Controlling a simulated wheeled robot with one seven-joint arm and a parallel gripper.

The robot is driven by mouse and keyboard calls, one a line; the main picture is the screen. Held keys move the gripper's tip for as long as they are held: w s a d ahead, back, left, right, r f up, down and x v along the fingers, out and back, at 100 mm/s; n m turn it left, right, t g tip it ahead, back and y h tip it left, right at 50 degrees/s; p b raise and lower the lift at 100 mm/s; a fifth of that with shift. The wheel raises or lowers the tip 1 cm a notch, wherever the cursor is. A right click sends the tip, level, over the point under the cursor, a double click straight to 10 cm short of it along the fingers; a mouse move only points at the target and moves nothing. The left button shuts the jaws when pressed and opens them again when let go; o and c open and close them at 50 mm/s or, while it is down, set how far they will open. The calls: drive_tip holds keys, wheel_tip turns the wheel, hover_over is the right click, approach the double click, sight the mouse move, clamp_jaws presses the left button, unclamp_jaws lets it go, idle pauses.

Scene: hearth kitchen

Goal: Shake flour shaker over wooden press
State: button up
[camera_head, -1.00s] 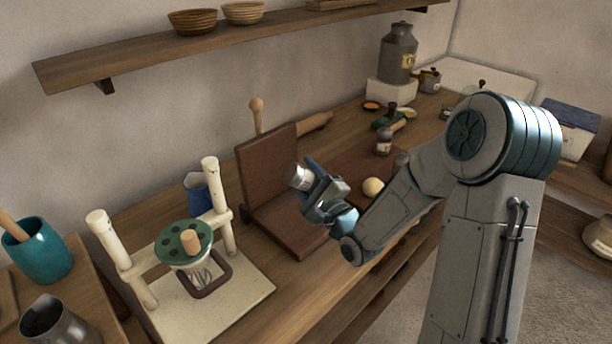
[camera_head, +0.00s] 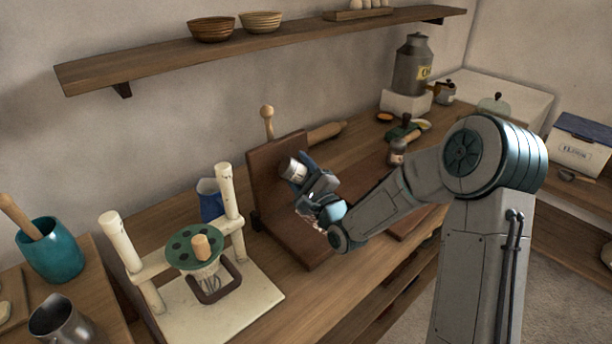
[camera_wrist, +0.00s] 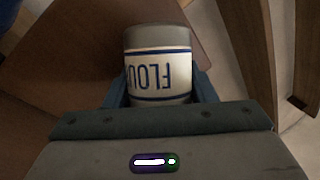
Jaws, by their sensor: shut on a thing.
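The flour shaker (camera_head: 293,170) is a small cylinder with a pale label and a grey end. In the wrist view the shaker (camera_wrist: 160,68) shows blue "FLOUR" lettering, upside down and partly cut off. My gripper (camera_head: 307,181) is shut on it, with a finger on each side, and holds it tilted. The wooden press (camera_head: 272,170) is two hinged brown boards, one standing open and one lying on the counter. The shaker is in front of the upright board in the head view, above the lower board. I cannot tell whether any flour has come out.
A white stand with a green perforated disc (camera_head: 194,249) is left of the press. A blue cup (camera_head: 210,200) stands behind it. A rolling pin (camera_head: 326,131) and a small jar (camera_head: 397,153) lie beyond the press. A shelf (camera_head: 160,66) runs along the wall above.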

sight(261, 172)
drive_tip(key=shift+w+a, duration=0.25)
drive_tip(key=shift+s+a+r, duration=0.1)
drive_tip(key=shift+s+a, duration=0.1)
drive_tip(key=shift+a, duration=0.15)
drive_tip(key=shift+w+d, duration=0.1)
drive_tip(key=shift+d, duration=0.1)
drive_tip(key=shift+s+a+b, duration=0.8)
drive_tip(key=shift+s+a, duration=1.15)
drive_tip(key=shift+s, duration=0.1)
drive_tip(key=shift+s+a+b, duration=0.55)
drive_tip(key=shift+s+a, duration=0.5)
drive_tip(key=shift+a, duration=0.15)
drive_tip(key=shift+w+d, duration=0.1)
drive_tip(key=shift+d, duration=0.15)
